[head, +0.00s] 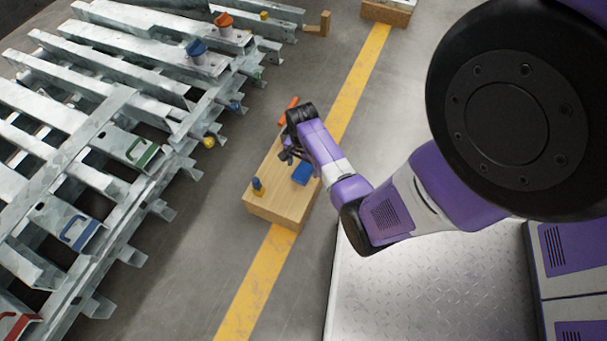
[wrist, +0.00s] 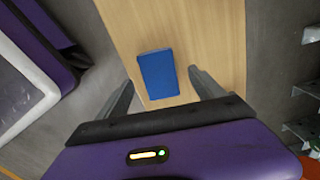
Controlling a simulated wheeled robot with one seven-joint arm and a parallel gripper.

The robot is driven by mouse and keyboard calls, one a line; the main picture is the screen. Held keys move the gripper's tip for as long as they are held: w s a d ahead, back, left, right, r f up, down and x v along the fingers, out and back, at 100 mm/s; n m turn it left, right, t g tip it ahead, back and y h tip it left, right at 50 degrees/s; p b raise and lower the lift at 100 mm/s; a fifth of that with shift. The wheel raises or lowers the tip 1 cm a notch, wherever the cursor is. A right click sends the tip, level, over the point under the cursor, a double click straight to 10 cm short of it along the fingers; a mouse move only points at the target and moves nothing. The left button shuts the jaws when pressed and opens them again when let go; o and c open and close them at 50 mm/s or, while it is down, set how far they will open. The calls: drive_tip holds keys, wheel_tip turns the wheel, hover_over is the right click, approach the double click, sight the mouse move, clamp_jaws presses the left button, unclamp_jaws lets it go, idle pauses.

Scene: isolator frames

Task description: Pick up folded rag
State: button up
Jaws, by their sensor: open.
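The folded rag is a flat blue rectangle (wrist: 158,74) lying on a light wooden block or bench top. In the wrist view it lies ahead of and between the two fingers, and nothing covers it. It also shows in the head view (head: 303,173), just beside my gripper. My gripper (head: 287,156) is above the wooden top, near the rag. In the wrist view my gripper (wrist: 162,84) has its fingers wide apart, with nothing held. The exact height above the rag is hard to tell.
The wooden bench (head: 270,212) stands on a yellow floor line (head: 253,284). Galvanised steel frames (head: 100,130) with coloured handles fill the left. Grey floor lies between.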

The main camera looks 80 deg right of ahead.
sight(303, 171)
wheel_tip(303, 171, down, 4)
drive_tip(key=shift+s+d+r+b, duration=0.1)
drive_tip(key=shift+d+r+b, duration=0.05)
drive_tip(key=shift+b, duration=0.9)
drive_tip(key=c, duration=1.4)
drive_tip(key=shift+r, duration=0.1)
drive_tip(key=shift+c, duration=0.2)
wheel_tip(303, 171, up, 20)
drive_tip(key=p, duration=1)
drive_tip(key=shift+p, duration=0.3)
